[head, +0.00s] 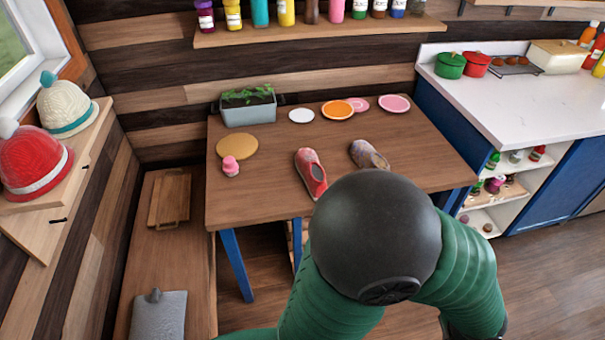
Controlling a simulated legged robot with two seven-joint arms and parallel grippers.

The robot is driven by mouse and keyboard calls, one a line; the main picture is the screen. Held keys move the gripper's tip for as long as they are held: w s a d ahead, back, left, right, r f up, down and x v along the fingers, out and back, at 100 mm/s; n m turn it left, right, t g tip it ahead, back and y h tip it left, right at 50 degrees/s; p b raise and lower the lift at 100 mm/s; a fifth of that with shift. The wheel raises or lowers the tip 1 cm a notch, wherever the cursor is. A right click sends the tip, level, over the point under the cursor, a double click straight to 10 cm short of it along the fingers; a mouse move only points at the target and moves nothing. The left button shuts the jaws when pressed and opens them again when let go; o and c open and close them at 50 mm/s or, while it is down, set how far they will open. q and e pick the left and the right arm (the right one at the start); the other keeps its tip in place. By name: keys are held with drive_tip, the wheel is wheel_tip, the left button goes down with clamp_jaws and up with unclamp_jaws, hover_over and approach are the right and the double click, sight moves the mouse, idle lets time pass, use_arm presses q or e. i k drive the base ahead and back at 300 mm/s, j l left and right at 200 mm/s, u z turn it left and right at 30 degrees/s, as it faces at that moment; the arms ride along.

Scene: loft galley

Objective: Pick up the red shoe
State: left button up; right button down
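The red shoe (311,172) lies on the wooden table (265,194) near the table's front edge, its long side running away from me. A second shoe (369,155), greyish and patterned, lies to its right, partly hidden behind a black round part of my own arm. Neither of my grippers shows in the head view. A green sleeved arm of mine fills the lower middle. I see nothing holding the red shoe.
A bench (165,250) is at left; a white counter (520,105) is at right.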

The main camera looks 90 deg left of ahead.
sight(308, 163)
drive_tip(key=j+u, duration=0.1)
drive_tip(key=u, duration=0.8)
drive_tip(key=i+u, duration=0.1)
drive_tip(key=u, duration=0.4)
drive_tip(key=j+u, duration=0.1)
drive_tip(key=u, duration=0.35)
drive_tip(key=i+u, duration=0.1)
drive_tip(key=u, duration=0.8)
drive_tip(key=i, duration=0.05)
